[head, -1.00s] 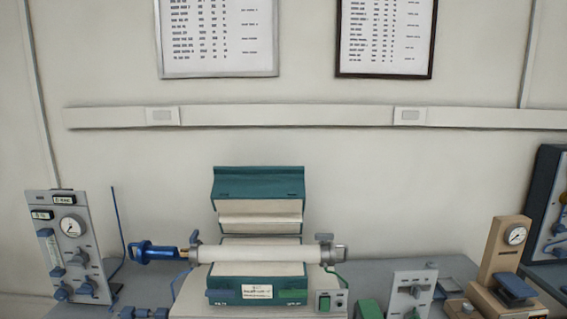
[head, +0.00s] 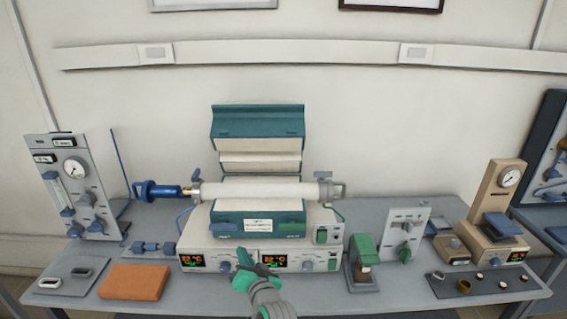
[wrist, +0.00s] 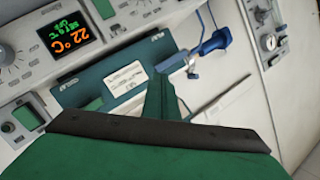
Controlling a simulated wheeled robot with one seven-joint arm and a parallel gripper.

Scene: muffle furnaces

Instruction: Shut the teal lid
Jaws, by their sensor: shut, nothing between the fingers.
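The teal lid (head: 258,121) of the tube furnace stands raised and open at the back, its pale lining facing forward. The furnace's teal lower body (head: 225,226) sits below it, with a white tube (head: 262,191) lying across the gap between them. My gripper (head: 245,262) is green, shut and empty. It is in front of the furnace's control panel, below and apart from the lid. In the wrist view my gripper (wrist: 158,92) points at the furnace's front, where the white label (wrist: 125,78) shows; the lid is not clearly seen there.
A blue fitting (head: 160,190) sticks out at the tube's left end. A gauge panel (head: 75,185) stands at left, an orange block (head: 134,282) at front left. A green-topped device (head: 363,262) and a tan gauge stand (head: 499,205) are at right. The space above the lid is clear.

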